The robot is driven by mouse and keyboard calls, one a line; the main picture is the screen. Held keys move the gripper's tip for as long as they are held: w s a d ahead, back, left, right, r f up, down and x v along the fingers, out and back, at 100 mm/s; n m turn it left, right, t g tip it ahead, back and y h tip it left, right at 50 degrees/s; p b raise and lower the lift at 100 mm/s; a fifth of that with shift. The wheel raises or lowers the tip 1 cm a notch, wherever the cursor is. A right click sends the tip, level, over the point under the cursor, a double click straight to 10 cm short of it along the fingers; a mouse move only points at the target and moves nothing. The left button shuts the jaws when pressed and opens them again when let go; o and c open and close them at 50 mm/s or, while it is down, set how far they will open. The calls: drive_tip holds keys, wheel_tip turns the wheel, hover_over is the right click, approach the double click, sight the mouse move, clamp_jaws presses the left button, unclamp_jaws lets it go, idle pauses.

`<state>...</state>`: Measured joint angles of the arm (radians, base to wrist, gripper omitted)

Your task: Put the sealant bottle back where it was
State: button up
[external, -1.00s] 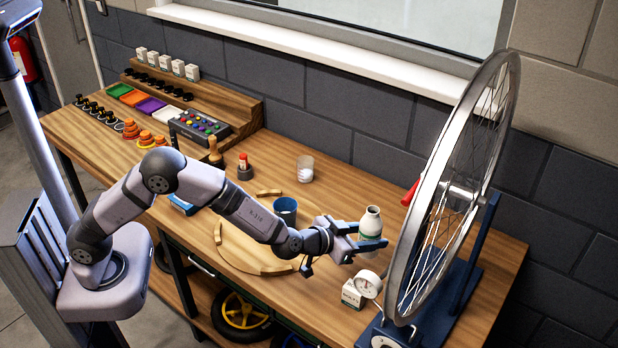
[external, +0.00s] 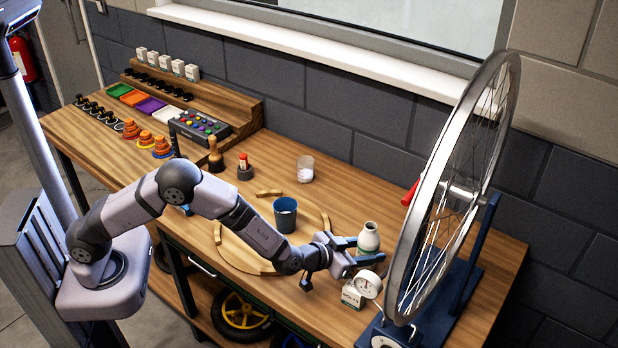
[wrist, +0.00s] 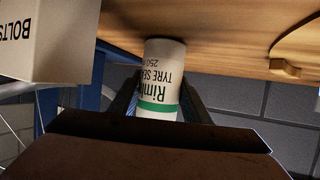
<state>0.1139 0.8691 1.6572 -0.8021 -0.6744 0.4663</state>
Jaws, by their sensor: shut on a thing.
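The sealant bottle (external: 368,238) is white with a green band and stands upright at the right of the bench, just left of the wheel. My gripper (external: 355,250) is shut on it, one finger on each side. In the wrist view the bottle (wrist: 160,75) appears upside down between the fingers, with its tyre sealant label showing. Its base meets the wooden bench top (wrist: 210,30) or sits very close to it; I cannot tell which.
A white bolts box (external: 352,294) and a dial gauge (external: 369,284) are close in front of the bottle. The wheel (external: 405,240) on its blue stand is at its right. A blue cup (external: 285,214) stands inside a broken ring of wooden arcs (external: 240,262). A glass jar (external: 305,170) is farther back.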

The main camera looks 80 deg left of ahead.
drive_tip(key=shift+f, duration=0.15)
drive_tip(key=o, duration=1.2)
drive_tip(key=shift+r, duration=0.25)
drive_tip(key=b+v, duration=0.1)
drive_tip(key=v, duration=1.1)
drive_tip(key=shift+b, duration=0.35)
